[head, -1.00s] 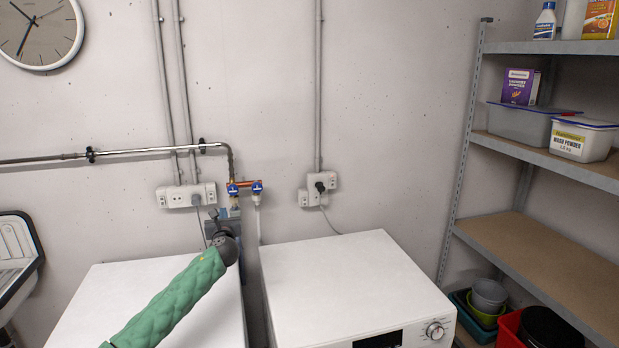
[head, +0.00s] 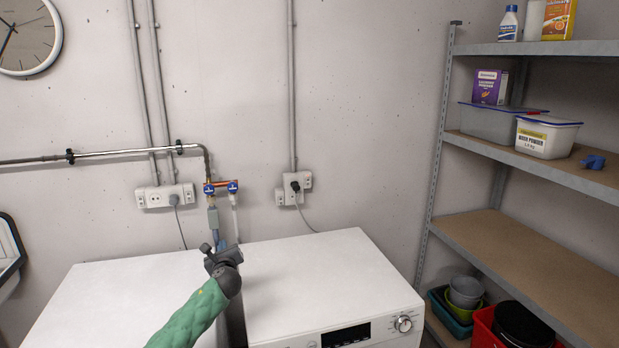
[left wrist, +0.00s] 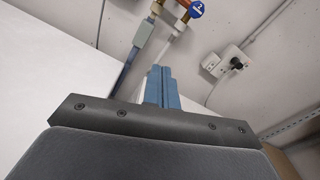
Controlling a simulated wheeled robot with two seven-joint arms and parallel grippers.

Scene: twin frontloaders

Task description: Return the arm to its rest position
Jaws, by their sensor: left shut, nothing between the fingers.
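My left arm, in a green quilted sleeve, comes up from the bottom of the head view. Its left gripper (head: 214,247) is over the gap between the two white machines, in front of the taps. In the left wrist view the blue fingers (left wrist: 161,87) are together with nothing between them. My right gripper is in neither view.
The left white machine (head: 110,300) and right white machine (head: 325,275) stand against the wall. Blue-handled taps (head: 221,187) and sockets (head: 165,196) are behind them. A metal shelf unit (head: 520,235) with boxes and tubs stands at the right.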

